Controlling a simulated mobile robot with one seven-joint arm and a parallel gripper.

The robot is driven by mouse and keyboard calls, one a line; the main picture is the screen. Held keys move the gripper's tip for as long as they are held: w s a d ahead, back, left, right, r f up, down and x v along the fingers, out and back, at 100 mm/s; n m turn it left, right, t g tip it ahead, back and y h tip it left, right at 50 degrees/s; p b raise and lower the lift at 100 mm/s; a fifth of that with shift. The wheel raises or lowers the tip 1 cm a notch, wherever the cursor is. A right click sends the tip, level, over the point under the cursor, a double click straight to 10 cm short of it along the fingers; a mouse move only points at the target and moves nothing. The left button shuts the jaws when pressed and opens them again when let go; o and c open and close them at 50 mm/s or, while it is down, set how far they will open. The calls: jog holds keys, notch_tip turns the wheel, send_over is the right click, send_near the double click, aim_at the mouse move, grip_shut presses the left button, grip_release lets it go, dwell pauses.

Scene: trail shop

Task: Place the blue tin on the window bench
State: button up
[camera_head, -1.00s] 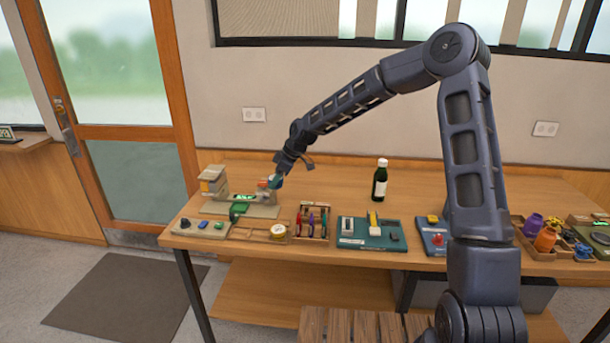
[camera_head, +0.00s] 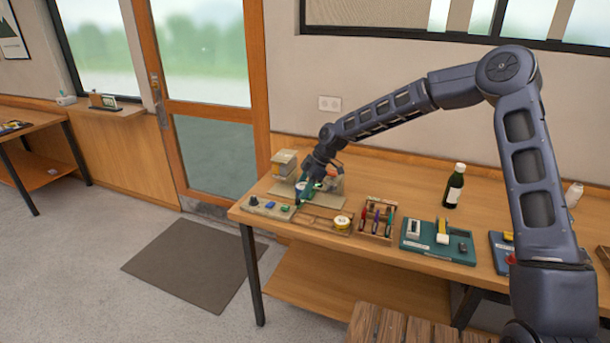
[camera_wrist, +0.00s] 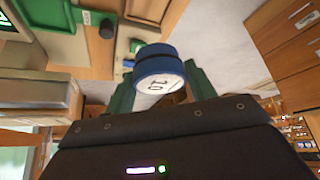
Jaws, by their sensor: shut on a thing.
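The blue tin (camera_wrist: 158,66) has a blue rim and a pale lid marked "10". It sits between the green fingers of my gripper (camera_wrist: 160,90) in the wrist view, and the gripper is shut on it. In the head view my gripper (camera_head: 304,192) is over the left end of the long wooden counter (camera_head: 400,180), and the tin is small and partly hidden there. A wooden ledge (camera_head: 128,114) runs under the window left of the door. I cannot tell for sure whether it is the window bench.
A small display (camera_head: 104,101) stands on the ledge. A dark mat (camera_head: 195,262) lies on the open floor before the door.

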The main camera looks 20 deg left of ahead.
jog(key=shift+f, duration=5.3)
jog(key=shift+f, duration=0.2)
